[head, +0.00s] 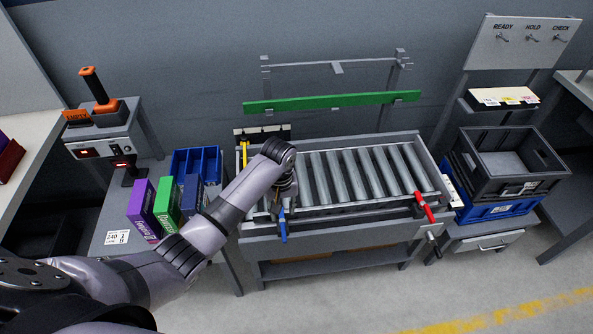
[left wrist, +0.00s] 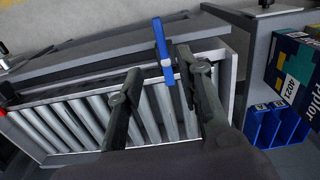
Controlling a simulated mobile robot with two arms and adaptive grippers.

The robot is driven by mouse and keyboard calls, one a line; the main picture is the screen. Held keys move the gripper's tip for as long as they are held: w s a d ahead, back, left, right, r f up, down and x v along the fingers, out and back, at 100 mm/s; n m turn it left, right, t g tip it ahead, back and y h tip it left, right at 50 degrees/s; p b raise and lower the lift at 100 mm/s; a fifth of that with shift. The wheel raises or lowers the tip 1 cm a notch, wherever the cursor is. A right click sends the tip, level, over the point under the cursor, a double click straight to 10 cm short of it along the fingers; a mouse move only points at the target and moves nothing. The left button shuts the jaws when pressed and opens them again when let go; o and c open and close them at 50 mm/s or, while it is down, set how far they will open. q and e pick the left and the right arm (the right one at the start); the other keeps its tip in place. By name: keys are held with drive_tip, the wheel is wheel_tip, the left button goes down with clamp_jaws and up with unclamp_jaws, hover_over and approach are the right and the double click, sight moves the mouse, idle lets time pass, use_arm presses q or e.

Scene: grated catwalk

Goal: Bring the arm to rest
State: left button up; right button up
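My left arm (head: 235,195) reaches in from the lower left over the left end of the roller conveyor (head: 350,175). My left gripper (head: 286,205) points down there, partly hidden behind its own wrist. In the left wrist view the left gripper (left wrist: 158,62) has its two fingers spread apart with nothing held between them. A blue-handled lever (left wrist: 162,45) on the conveyor's front edge shows between the fingertips; whether they touch it I cannot tell. The blue lever also shows in the head view (head: 283,228), just below the gripper. My right gripper is in neither view.
Purple (head: 143,210), green (head: 167,203) and dark blue (head: 191,195) boxes stand left beside a blue divided bin (head: 207,160). A red lever (head: 425,207) is at the conveyor's right front. Grey (head: 547,165) and blue (head: 500,211) crates stand right. A green bar (head: 335,102) spans the back.

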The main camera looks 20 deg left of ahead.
use_arm(q)
drive_tip(key=s+d+f+m+t, duration=0.1)
drive_tip(key=s+d+m, duration=0.3)
drive_tip(key=s, duration=0.9)
drive_tip(key=s+a+r+m+t, duration=0.1)
drive_tip(key=s+r+m, duration=0.1)
drive_tip(key=s+r, duration=0.35)
drive_tip(key=s+a+r+m+t, duration=0.2)
drive_tip(key=s+r, duration=0.1)
drive_tip(key=s, duration=0.5)
wheel_tip(320, 180, down, 27)
drive_tip(key=g+b, duration=0.2)
drive_tip(key=s+a+f+g+b, duration=0.1)
drive_tip(key=s+a+f, duration=0.1)
drive_tip(key=s+f, duration=1.6)
drive_tip(key=shift+a+f+b, duration=0.25)
drive_tip(key=shift+f+b, duration=0.15)
drive_tip(key=shift+f, duration=0.2)
